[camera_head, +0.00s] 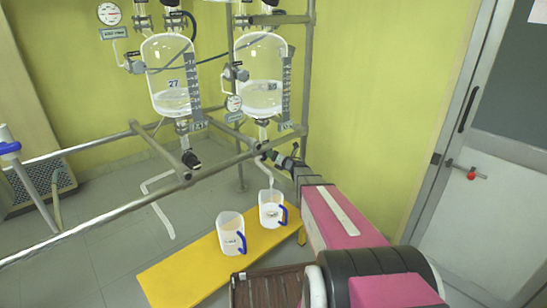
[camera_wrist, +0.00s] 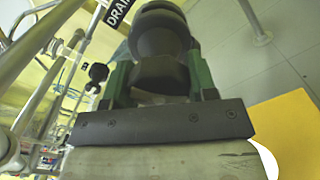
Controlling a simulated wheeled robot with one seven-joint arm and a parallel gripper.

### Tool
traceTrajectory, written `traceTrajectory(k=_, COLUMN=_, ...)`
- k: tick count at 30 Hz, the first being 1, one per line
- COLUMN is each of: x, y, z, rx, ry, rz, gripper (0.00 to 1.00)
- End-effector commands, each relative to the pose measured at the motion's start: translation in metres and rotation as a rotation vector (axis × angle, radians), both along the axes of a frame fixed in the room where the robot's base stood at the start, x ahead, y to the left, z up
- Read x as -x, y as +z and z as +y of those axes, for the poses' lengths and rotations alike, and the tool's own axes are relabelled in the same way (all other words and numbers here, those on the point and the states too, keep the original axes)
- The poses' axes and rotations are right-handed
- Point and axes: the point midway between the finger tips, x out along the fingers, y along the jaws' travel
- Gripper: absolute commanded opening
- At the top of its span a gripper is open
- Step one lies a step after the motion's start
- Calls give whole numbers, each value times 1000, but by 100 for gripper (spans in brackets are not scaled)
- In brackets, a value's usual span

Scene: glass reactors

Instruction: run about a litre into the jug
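Two white jugs with blue handles stand on a yellow bench: the right jug (camera_head: 270,212) is below the thin outlet pipe (camera_head: 271,174) of the right glass vessel (camera_head: 262,70); the left jug (camera_head: 230,235) stands apart from it. The right vessel holds clear liquid in its lower part. My gripper (camera_head: 287,160) is at the drain valve under that vessel. In the wrist view, its green-padded fingers (camera_wrist: 160,80) close around the dark valve handle (camera_wrist: 160,70), beside a DRAIN label (camera_wrist: 118,12). I cannot tell whether liquid is flowing, or the jug's level.
The left vessel (camera_head: 170,78), marked 27, also holds liquid and has its own outlet pipe (camera_head: 157,205). Metal rails (camera_head: 100,212) cross in front of the vessels. The yellow bench (camera_head: 178,270) has bare room at its left end. A grey door (camera_head: 500,160) is at right.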

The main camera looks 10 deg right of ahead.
Motion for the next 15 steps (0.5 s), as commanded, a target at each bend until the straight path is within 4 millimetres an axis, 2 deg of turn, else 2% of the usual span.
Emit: traceTrajectory(k=15, x=0, y=0, z=0, rx=-68, ry=-1, rz=46, gripper=29)
